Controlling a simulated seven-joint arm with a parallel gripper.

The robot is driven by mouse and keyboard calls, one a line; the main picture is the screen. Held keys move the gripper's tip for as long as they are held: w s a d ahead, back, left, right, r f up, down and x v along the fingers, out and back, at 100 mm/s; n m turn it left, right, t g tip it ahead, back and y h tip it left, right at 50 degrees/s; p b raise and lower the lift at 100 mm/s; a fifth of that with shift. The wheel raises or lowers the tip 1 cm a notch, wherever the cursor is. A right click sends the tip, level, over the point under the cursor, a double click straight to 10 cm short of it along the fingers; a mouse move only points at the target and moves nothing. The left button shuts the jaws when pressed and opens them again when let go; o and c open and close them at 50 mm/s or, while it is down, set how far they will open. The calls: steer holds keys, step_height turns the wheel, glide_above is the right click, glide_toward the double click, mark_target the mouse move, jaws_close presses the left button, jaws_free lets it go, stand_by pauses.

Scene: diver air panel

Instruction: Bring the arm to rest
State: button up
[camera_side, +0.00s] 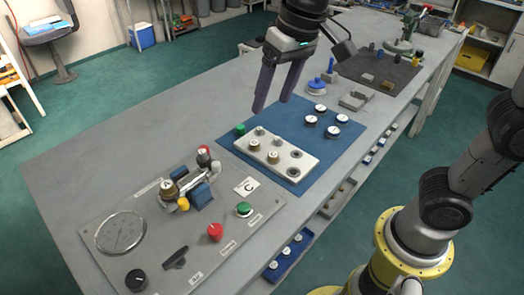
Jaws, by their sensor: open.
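My gripper (273,99) hangs above the workbench, over the far left edge of the blue mat (338,148). Its two dark fingers point down, apart, with nothing between them. The fingertips appear clear of the items below. Beneath it, on the mat, a pale block (290,162) holds several round fittings, some brass and some grey. My arm enters the picture from the top, and its yellow-ringed base shows at the lower right.
A grey panel (255,215) with a gauge (121,232), a red knob (215,231) and a valve assembly (190,183) lies at the near left. The bench's left side (150,115) is clear.

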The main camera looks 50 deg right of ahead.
steer(key=s+d+m+t, duration=0.1)
steer(key=s+d+t, duration=0.1)
steer(key=s+d, duration=0.7)
steer(key=s+d+f+n+h, duration=0.1)
steer(key=s+d+f+n, duration=0.1)
steer(key=s+f, duration=0.4)
steer(key=shift+s+d+f+t, duration=0.2)
steer(key=shift+t, duration=0.2)
